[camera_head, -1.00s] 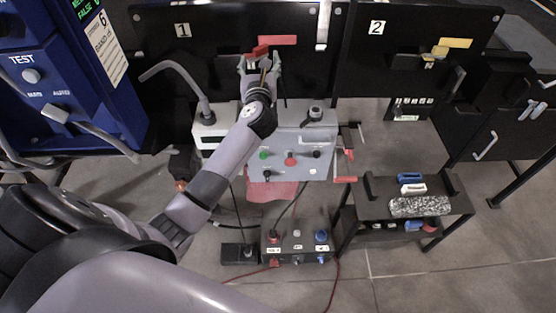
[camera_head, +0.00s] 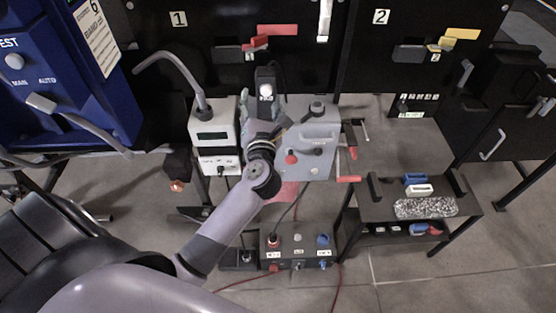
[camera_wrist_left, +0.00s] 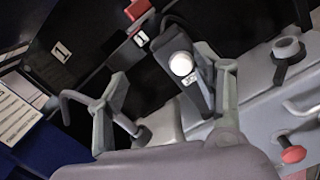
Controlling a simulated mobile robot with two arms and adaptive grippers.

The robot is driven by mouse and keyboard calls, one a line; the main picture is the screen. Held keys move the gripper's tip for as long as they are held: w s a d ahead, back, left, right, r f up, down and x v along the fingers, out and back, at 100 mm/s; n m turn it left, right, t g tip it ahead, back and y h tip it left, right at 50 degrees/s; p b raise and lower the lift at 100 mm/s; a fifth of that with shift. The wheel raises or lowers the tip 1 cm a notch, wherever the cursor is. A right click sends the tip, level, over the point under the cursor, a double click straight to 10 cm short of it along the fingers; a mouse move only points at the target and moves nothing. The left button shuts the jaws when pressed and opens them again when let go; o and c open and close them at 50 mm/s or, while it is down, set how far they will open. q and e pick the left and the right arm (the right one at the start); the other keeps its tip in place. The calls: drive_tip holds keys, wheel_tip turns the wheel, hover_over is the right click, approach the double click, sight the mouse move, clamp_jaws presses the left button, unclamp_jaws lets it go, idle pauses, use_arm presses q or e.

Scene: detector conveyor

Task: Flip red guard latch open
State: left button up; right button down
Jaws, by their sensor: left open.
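The red guard latch (camera_head: 256,43) sits on black panel 1, below a fixed red bar (camera_head: 277,29), and shows at the top of the left wrist view (camera_wrist_left: 137,9). My left gripper (camera_head: 264,100) is below the latch and apart from it. Its fingers are spread, with nothing held. A black fixture with a bright white round face (camera_head: 265,88) shows between the fingers, also in the left wrist view (camera_wrist_left: 181,64); I cannot tell whether they touch it. My right gripper is not in view.
A grey control box (camera_head: 318,138) with red and black knobs stands right of my gripper. A white meter box (camera_head: 212,136) with a curved grey pipe is to its left. Panel 2 (camera_head: 410,30) has a yellow latch. A low black bench (camera_head: 385,205) is at right.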

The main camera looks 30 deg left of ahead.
use_arm(q)
drive_tip(key=d+f+m+h+b, duration=0.2)
drive_tip(key=f+m, duration=0.4)
drive_tip(key=f, duration=0.3)
drive_tip(key=d+f+m+t+h+b, duration=0.1)
drive_tip(key=d+f+m+h, duration=0.1)
drive_tip(key=f+m, duration=0.5)
wheel_tip(320, 180, down, 3)
drive_tip(key=shift+w+d+b, duration=0.15)
drive_tip(key=shift+d+b, duration=0.15)
drive_tip(key=shift+b, duration=0.1)
drive_tip(key=shift+c, duration=0.4)
